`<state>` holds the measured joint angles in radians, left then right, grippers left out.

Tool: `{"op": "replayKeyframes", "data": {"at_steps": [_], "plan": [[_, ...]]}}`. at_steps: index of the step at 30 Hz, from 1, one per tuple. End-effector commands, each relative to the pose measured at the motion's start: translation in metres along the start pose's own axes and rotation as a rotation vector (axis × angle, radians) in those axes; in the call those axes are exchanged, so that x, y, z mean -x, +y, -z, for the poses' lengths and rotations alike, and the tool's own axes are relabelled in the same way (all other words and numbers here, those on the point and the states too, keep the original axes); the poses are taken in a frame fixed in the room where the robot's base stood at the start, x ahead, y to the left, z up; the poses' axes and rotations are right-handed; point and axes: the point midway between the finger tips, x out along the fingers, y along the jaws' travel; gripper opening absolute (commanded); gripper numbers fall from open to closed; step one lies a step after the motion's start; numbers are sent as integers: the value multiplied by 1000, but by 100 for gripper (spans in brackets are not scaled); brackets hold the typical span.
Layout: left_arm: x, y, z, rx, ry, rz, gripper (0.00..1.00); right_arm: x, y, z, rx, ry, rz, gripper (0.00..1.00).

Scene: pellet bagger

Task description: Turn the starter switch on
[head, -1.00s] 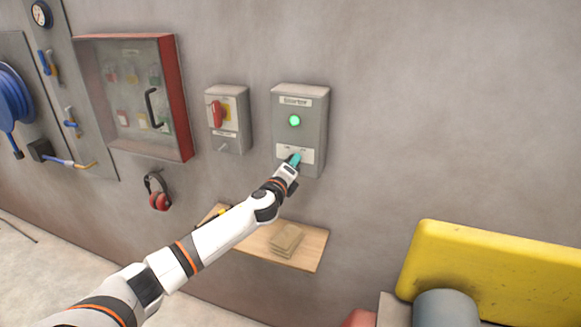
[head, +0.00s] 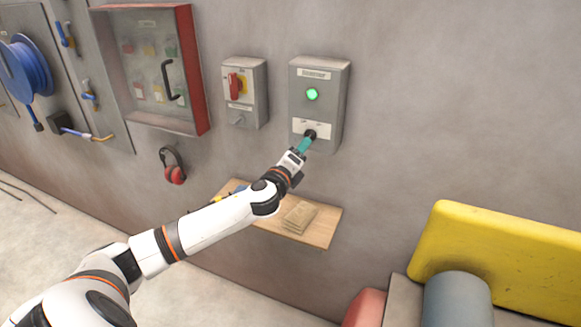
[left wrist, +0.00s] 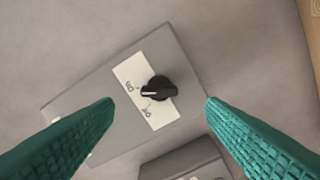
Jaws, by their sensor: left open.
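The grey starter box (head: 336,100) hangs on the wall with a lit green lamp (head: 312,94). Its black rotary switch (head: 310,134) sits on a white label plate near the bottom. In the left wrist view the switch (left wrist: 160,89) carries a white pointer line aimed left, between two small labels that are hard to read. My left gripper (head: 303,146) is just below and in front of the switch in the head view. In the left wrist view its teal fingers (left wrist: 160,103) are wide apart, one on each side of the switch, not touching it. My right gripper is out of view.
A smaller grey box with a red handle (head: 234,86) hangs left of the starter box. A red-framed glass cabinet (head: 198,70) is further left. A wooden shelf (head: 322,228) sits below with packets on it. A yellow panel (head: 510,260) stands at lower right.

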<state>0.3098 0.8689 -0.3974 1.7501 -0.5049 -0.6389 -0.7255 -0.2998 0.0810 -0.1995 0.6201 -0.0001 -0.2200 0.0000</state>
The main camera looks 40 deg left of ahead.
Motion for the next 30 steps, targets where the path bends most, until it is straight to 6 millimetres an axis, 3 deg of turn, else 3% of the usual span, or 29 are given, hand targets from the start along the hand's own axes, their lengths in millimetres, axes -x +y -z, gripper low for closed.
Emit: {"op": "replayKeyframes", "data": {"at_steps": [4, 10, 30], "plan": [[27, -3, -2, -2, -3, 1, 65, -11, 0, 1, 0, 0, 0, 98], [46, -1, -1, 0, -2, 0, 65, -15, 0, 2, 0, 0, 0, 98], [48, -5, -2, 8, -3, 9, 65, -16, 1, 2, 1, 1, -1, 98]]}}
